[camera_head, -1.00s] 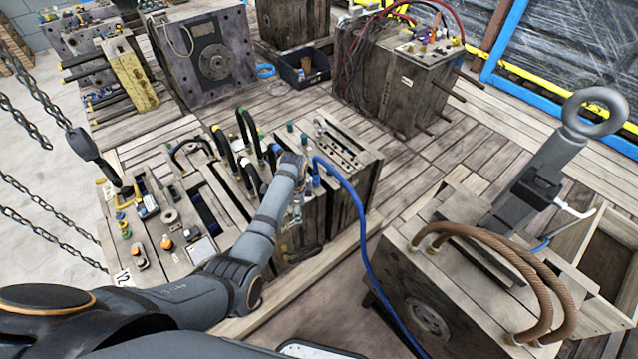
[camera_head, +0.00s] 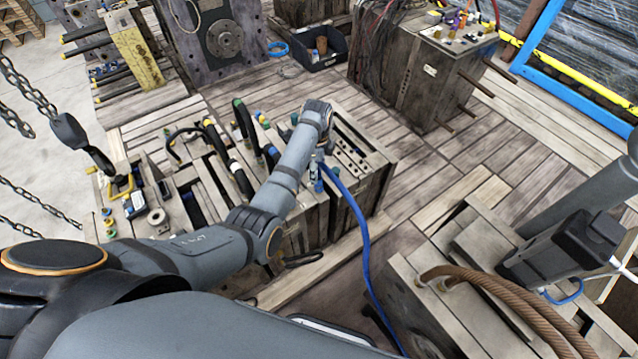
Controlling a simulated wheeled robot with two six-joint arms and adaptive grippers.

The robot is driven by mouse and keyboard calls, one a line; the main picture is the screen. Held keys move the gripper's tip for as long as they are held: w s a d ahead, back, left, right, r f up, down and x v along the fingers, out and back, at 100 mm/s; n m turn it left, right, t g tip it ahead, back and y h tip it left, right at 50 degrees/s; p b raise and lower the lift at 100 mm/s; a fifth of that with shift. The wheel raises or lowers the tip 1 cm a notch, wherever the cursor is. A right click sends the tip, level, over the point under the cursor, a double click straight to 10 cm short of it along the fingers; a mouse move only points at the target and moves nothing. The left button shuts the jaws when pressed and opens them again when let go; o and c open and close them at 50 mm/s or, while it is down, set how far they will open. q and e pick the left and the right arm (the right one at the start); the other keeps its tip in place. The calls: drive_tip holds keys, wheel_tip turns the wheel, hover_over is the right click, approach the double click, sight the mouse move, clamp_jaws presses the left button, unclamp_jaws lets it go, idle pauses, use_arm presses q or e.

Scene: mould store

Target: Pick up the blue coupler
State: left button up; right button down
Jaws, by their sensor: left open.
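My left arm reaches in from the left over the block. The left gripper (camera_head: 314,165) points down just below the wrist, very close to the coupler in the picture. It is open, but its fingers are small and partly hidden by the wrist. I cannot tell whether they touch the coupler.
The blue hose (camera_head: 362,240) hangs down the block's front. Black hoses (camera_head: 243,120) stand up on the neighbouring blocks. A hook on a chain (camera_head: 80,142) hangs at left. A block with brown hoses (camera_head: 500,295) stands at right. Planked floor (camera_head: 455,175) is clear behind.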

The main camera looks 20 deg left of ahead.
sight(319, 183)
use_arm(q)
drive_tip(key=shift+f, duration=0.95)
drive_tip(key=f, duration=0.1)
drive_tip(key=f+b, duration=0.1)
drive_tip(key=shift+w+f, duration=0.25)
drive_tip(key=shift+f, duration=0.35)
drive_tip(key=shift+r, duration=0.1)
drive_tip(key=shift+c, duration=0.7)
clamp_jaws()
use_arm(e)
drive_tip(key=shift+w+a+f, duration=0.3)
drive_tip(key=shift+w+f, duration=0.15)
drive_tip(key=shift+w, duration=0.1)
